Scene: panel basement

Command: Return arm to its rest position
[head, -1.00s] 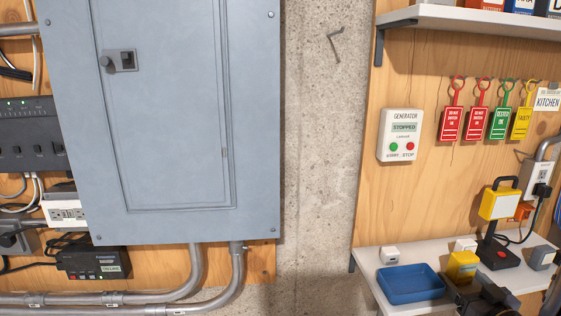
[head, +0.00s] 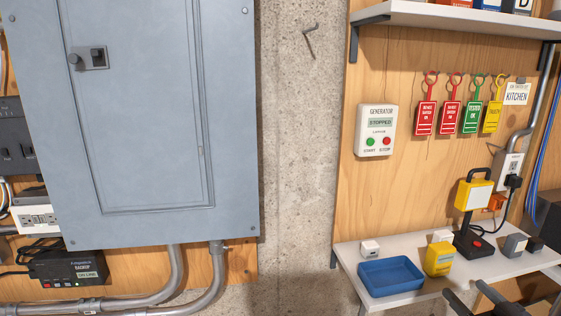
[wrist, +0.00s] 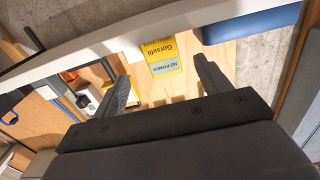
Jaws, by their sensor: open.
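My gripper (wrist: 162,75) is open and empty in the wrist view, its two dark fingers spread apart. In the head view, two dark bars at the bottom right edge look like the gripper's fingers (head: 478,298), in front of the shelf's front edge. The rest of the arm is out of the head view.
A white shelf (head: 345,252) holds a blue tray (head: 390,277), a yellow block (head: 439,260) and a yellow-headed lamp (head: 473,196). A generator box (head: 376,130) and hanging tags are on the wood panel. A grey electrical panel (head: 150,130) fills the left.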

